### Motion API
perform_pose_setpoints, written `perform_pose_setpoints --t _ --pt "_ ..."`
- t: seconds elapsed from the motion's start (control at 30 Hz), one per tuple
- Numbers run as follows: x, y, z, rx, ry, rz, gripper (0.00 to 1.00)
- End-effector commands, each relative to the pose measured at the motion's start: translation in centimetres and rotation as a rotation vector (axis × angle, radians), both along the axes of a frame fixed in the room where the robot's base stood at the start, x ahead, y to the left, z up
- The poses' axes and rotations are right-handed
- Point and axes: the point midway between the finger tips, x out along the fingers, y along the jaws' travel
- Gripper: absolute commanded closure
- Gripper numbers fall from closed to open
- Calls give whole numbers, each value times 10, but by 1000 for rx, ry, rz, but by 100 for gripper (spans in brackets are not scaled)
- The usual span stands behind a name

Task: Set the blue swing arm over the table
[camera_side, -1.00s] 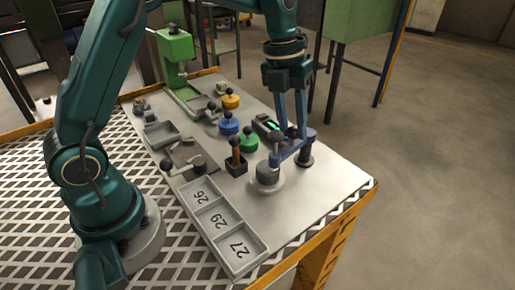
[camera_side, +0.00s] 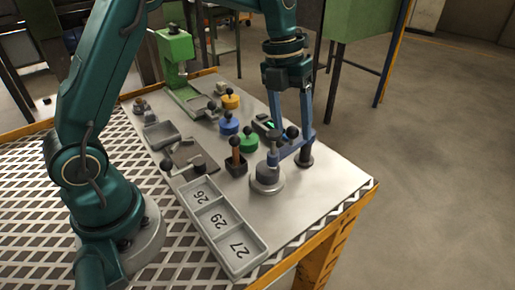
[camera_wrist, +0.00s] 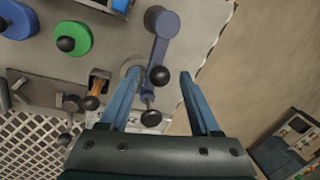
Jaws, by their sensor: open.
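The blue swing arm (camera_side: 296,146) runs from a grey round pedestal (camera_side: 267,180) to a short dark post (camera_side: 306,157) on the right part of the table plate (camera_side: 318,186). In the wrist view the swing arm (camera_wrist: 158,45) has a round blue end at the top. A black ball knob (camera_wrist: 159,75) stands on it. My gripper (camera_side: 291,130) is open just above the swing arm. In the wrist view the knob shows between the spread fingertips of my gripper (camera_wrist: 160,73), with gaps on both sides. Whether the fingers reach down to knob height is unclear.
A blue knobbed disc (camera_side: 229,124), a green one (camera_side: 249,141) and a yellow one (camera_side: 230,100) stand left of my gripper. An orange-handled lever (camera_side: 236,158) is close by. A numbered tray (camera_side: 247,254) lies in front. A green press (camera_side: 175,45) stands behind.

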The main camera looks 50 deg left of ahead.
Motion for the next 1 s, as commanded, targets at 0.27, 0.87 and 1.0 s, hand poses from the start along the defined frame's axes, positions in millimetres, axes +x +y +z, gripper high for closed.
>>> perform_pose_setpoints --t 0.27,0.87,1.0 --pt "-1 5 28 1 -5 1 36" --pt "-3 9 51 0 1 5 36" --pt "-3 9 50 -7 21 111 36"
